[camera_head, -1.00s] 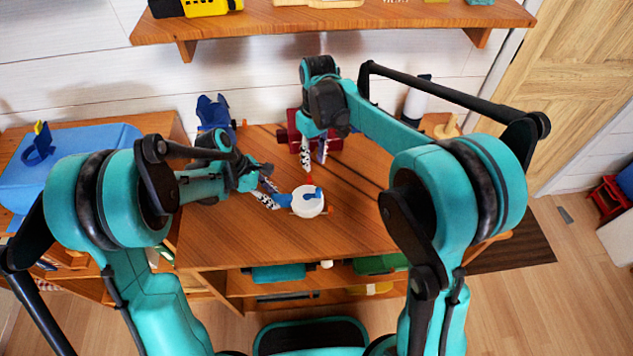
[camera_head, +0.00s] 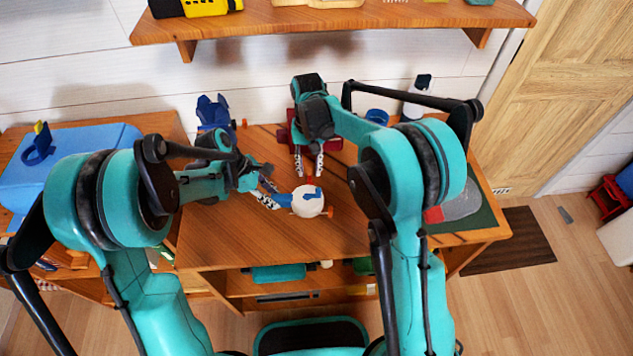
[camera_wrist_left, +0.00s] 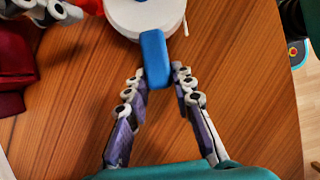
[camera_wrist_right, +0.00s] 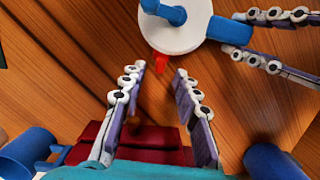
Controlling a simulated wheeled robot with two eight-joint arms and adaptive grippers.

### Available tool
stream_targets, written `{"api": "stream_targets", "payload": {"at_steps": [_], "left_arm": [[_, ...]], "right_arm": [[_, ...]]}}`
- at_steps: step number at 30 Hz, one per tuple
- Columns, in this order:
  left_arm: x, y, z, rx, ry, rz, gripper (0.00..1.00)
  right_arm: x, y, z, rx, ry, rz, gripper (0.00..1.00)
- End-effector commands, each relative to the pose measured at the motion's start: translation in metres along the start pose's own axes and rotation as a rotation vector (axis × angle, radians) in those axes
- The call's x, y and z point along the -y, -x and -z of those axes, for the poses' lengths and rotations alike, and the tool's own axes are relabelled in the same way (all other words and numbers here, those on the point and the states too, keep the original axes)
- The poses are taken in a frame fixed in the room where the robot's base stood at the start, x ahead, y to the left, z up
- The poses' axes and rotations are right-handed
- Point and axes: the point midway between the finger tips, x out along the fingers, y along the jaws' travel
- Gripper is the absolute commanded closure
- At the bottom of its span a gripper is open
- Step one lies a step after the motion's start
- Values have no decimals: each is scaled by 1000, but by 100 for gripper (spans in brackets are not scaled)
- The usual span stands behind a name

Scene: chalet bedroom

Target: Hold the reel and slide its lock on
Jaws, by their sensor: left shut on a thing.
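The reel (camera_head: 301,208) is a round white disc with a blue crank on top, also visible in the right wrist view (camera_wrist_right: 188,38). My left gripper (camera_head: 279,203) is shut on its blue handle (camera_wrist_left: 155,58), at the left of the reel in the head view. A small red piece (camera_wrist_right: 160,62), possibly the lock, shows at the reel's edge in the right wrist view. My right gripper (camera_wrist_right: 160,69) is open, its fingertips on either side of that piece; contact cannot be told. An orange bit (camera_head: 327,211) shows at the reel's right edge in the head view.
A dark red box (camera_head: 331,143) stands behind my right gripper. A blue figure (camera_head: 213,112) and a dark-capped white bottle (camera_head: 416,100) stand at the back. A shelf (camera_head: 400,16) hangs above. The wooden tabletop (camera_head: 255,240) in front is clear.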

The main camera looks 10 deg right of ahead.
Motion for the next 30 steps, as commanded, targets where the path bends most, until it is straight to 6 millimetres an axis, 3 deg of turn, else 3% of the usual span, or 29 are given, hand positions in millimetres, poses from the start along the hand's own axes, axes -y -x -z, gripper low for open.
{"api": "stream_targets", "payload": {"at_steps": [9, 20, 24, 30], "left_arm": [[0, 0, 0, -1, 0, 0, 100], [0, 0, 0, -1, 0, 0, 100], [0, 0, 0, -1, 0, 0, 100], [0, 0, 0, -1, 0, 0, 100]], "right_arm": [[0, -31, 0, 0, 1, 0, 69], [0, -34, 0, 0, 1, 0, 69], [0, -34, 0, 0, 1, 0, 100], [0, -34, 0, 0, 1, 0, 100]]}}
